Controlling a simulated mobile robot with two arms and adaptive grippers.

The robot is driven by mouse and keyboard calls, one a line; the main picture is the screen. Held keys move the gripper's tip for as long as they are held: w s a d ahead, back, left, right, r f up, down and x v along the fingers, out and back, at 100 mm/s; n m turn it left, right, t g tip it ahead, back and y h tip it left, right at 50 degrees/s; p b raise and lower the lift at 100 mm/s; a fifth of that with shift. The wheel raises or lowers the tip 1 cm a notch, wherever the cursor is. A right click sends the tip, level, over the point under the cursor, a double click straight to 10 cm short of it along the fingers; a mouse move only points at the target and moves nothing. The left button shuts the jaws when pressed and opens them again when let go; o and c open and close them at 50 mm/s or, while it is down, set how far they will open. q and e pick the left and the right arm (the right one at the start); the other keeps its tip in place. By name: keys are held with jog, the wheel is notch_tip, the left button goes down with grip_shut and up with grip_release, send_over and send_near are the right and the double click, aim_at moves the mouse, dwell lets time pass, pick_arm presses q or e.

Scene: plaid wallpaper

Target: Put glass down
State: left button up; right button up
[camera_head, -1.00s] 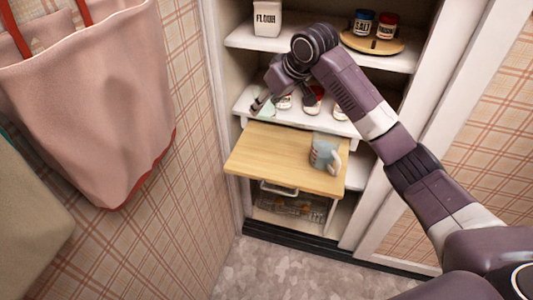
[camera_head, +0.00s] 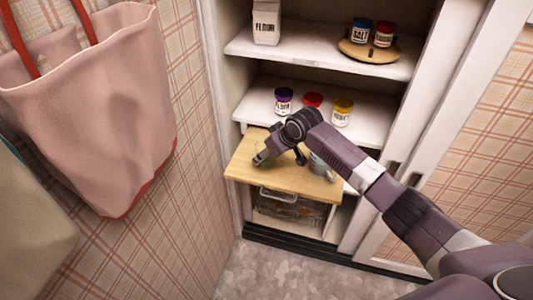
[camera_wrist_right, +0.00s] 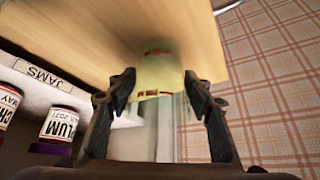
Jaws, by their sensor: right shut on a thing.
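The glass (camera_wrist_right: 160,75) is clear and slightly greenish, with small red marks. It sits between the two fingers of my right gripper (camera_wrist_right: 160,92) in the right wrist view, against the pale wooden board behind it. In the head view my right gripper (camera_head: 264,158) is over the left part of the pull-out wooden board (camera_head: 240,165) and mostly covers the glass. I cannot tell whether the glass touches the board. My left gripper is not in view.
A blue-grey mug (camera_head: 318,167) stands on the board, partly hidden by my arm. Above, a shelf (camera_head: 255,110) holds jam jars, including a purple-lidded plum jar (camera_wrist_right: 60,125). A flour container (camera_head: 266,22) and a round tray (camera_head: 360,50) with jars are higher. Bags hang left.

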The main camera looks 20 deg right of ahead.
jog(key=shift+f, duration=0.15)
jog(key=o, duration=1.3)
jog(key=shift+s+r, duration=0.1)
jog(key=shift+r, duration=0.2)
jog(key=v, duration=1.1)
jog(key=shift+s+r+b, duration=0.2)
jog(key=shift+r+b, duration=0.05)
jog(key=shift+b, duration=0.1)
